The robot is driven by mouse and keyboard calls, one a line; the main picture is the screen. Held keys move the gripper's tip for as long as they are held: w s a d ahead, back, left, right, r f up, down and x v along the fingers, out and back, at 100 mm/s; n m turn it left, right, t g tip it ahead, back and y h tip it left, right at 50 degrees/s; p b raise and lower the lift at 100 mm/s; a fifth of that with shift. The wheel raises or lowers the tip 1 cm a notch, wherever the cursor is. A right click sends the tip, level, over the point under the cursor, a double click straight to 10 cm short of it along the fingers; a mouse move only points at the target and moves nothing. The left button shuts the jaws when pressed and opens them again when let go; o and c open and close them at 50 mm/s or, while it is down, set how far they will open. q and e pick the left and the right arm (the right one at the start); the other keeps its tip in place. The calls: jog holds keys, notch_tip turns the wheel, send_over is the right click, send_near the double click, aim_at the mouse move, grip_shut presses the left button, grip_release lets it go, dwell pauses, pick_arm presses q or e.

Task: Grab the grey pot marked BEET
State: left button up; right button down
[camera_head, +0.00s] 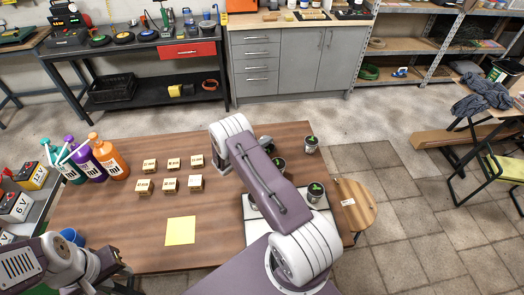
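Several small grey pots with dark tops and green marks stand at the right of the wooden table. One pot (311,145) is near the back right edge, one pot (316,193) is further forward, and another pot (280,165) is partly behind my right arm. A dark object (267,143) beside the arm is mostly hidden. Their lettering is too small to read, so I cannot tell which is marked BEET. My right arm crosses above the table and hides its own gripper. My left gripper (118,270) is at the lower left, its fingers unclear.
Small labelled wooden blocks (170,185) and a yellow sheet (181,231) lie on the table (110,222). Purple, orange and green bottles (108,158) stand at left. A white tray (256,233) and round wooden board (357,207) are at right.

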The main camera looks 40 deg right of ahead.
jog(key=shift+s+a+f+y, duration=0.15)
jog(key=shift+a+f+y, duration=0.05)
jog(key=shift+f, duration=0.4)
jog(key=shift+s+a+f+y, duration=0.1)
jog(key=shift+a+f+y, duration=0.1)
jog(key=shift+f, duration=0.35)
jog(key=shift+d+r, duration=0.1)
jog(key=shift+r, duration=0.35)
jog(key=shift+w+d+r, duration=0.1)
jog(key=shift+w+r, duration=0.2)
jog(key=shift+r, duration=0.3)
jog(key=shift+w+d+r, duration=0.1)
jog(key=shift+w+r, duration=0.15)
jog(key=shift+r, duration=0.35)
jog(key=s+d+r+b, duration=0.1)
jog(key=s+d+r, duration=0.4)
jog(key=s, duration=0.5)
notch_tip(320, 180, up, 3)
jog(key=shift+s+f, duration=0.2)
jog(key=c, duration=2.1)
grip_release()
jog(key=shift+d, duration=0.1)
jog(key=o, duration=1.7)
jog(key=shift+c, duration=0.2)
